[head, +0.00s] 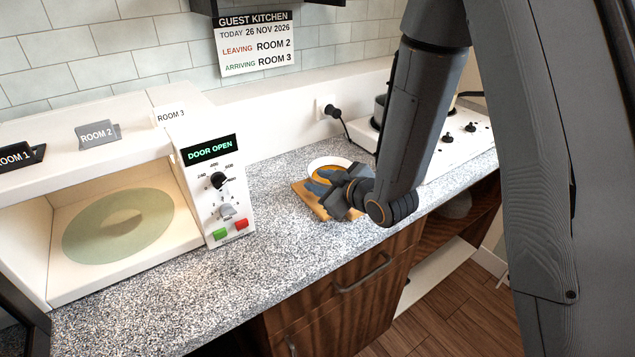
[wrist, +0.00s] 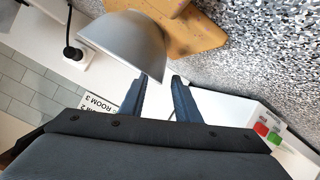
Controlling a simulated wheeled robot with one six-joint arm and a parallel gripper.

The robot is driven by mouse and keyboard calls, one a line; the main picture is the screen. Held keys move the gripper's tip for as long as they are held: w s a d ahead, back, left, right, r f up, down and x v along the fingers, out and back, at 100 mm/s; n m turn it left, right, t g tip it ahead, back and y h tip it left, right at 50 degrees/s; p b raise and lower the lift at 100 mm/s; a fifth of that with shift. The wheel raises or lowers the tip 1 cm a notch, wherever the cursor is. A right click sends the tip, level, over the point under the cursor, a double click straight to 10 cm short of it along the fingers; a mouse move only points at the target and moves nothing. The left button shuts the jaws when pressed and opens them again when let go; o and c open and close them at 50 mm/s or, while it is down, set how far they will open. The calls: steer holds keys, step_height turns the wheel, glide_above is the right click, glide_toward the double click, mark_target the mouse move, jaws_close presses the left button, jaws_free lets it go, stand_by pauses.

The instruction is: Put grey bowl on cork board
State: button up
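The grey bowl (wrist: 130,42) fills the upper left of the wrist view, with its smooth outer wall toward the camera. The tan cork board (wrist: 200,35) lies on the counter beside it; in the head view the board (head: 308,197) is partly hidden by my gripper. My gripper (head: 322,182) is low over the board, with a pale rim and orange-tan surface just behind it. In the wrist view my gripper (wrist: 160,78) has its two blue fingers apart, and the bowl's edge reaches between their tips. I cannot tell whether they touch it or whether the bowl rests on the board.
A microwave (head: 228,190) with its door open stands at left, with room signs on top. A white hob (head: 460,130) with a pot is behind my arm at right. A wall socket with a plug (head: 328,108) is behind. Speckled counter (head: 270,262) is clear in front.

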steer(key=p+v, duration=0.5)
steer(key=v, duration=0.6)
steer(key=shift+p, duration=0.4)
steer(key=s+d+r+m+g+h, duration=0.15)
steer(key=d+m+g+h, duration=0.35)
steer(key=d, duration=0.5)
steer(key=s+d+r+m+g+h, duration=0.1)
steer(key=s+r+m, duration=0.1)
steer(key=s, duration=0.3)
steer(key=s+d+r+m+g+h, duration=0.1)
steer(key=s+d+m+g, duration=0.1)
steer(key=s+m, duration=0.2)
steer(key=s, duration=0.2)
steer(key=shift+s+r+m+g, duration=0.3)
steer(key=shift+r, duration=0.1)
